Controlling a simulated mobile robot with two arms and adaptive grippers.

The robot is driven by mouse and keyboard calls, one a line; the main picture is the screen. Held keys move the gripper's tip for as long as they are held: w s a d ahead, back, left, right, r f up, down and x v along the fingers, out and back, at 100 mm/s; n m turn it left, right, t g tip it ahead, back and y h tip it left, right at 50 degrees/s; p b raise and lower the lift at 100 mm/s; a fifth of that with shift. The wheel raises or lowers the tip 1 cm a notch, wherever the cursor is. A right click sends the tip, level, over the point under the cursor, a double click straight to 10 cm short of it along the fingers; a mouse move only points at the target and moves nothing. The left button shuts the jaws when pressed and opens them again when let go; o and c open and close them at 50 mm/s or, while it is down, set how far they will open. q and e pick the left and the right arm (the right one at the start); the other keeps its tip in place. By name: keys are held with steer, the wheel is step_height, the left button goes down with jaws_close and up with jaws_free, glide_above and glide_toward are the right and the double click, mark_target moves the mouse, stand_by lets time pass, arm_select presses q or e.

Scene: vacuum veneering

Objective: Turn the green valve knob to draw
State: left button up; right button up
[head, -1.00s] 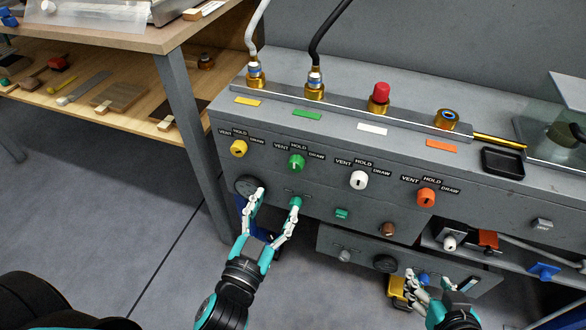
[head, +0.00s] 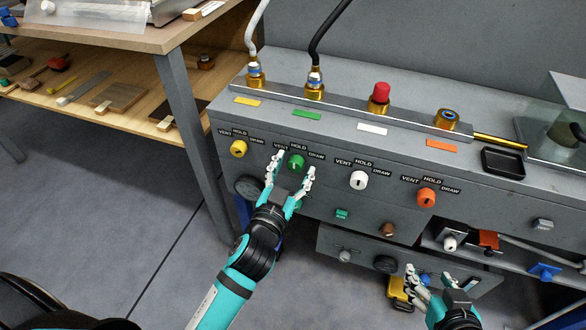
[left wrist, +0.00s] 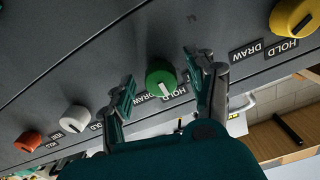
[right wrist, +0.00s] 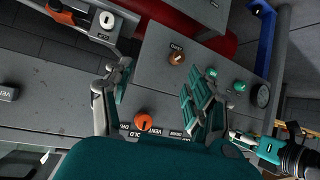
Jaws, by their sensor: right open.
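The green valve knob (head: 296,162) is on the front panel of the grey bench, under its VENT, HOLD and DRAW labels. My left gripper (head: 292,166) is open, with one finger on each side of the knob. In the left wrist view, the green knob (left wrist: 160,76) shows between the spread fingers, with gaps on both sides, so it is not gripped. My right gripper (head: 425,276) is open and empty, low in front of the bench at the right; its spread fingers (right wrist: 160,85) show in the right wrist view.
The yellow knob (head: 238,149) is left of the green one, and the white knob (head: 359,180) and orange knob (head: 427,197) are to its right. A dark gauge (head: 246,187) and a small green button (head: 341,214) are lower. A wooden table (head: 130,40) stands at left.

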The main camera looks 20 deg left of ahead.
arm_select(q)
steer(key=c, duration=1.1)
steer(key=m+p, duration=0.2)
steer(key=shift+r+m, duration=0.15)
steer(key=shift+m, duration=0.15)
steer(key=m+p, duration=0.1)
steer(key=m, duration=0.1)
steer(key=shift+m, duration=0.3)
steer(key=m+p, duration=0.1)
steer(key=m, duration=0.1)
steer(key=shift+m, duration=0.3)
steer(key=m+p, duration=0.1)
steer(key=m, duration=0.1)
steer(key=shift+m, duration=1.1)
arm_select(e)
steer(key=s+d+f+g+h, duration=0.1)
steer(key=s+d+f+g, duration=0.1)
steer(key=s, duration=0.3)
steer(key=s+d+f+g, duration=0.1)
steer(key=s+f+g, duration=0.2)
steer(key=s+g, duration=0.2)
steer(key=shift+s+d+h, duration=0.4)
steer(key=shift+s, duration=0.05)
steer(key=shift+w+r, duration=0.1)
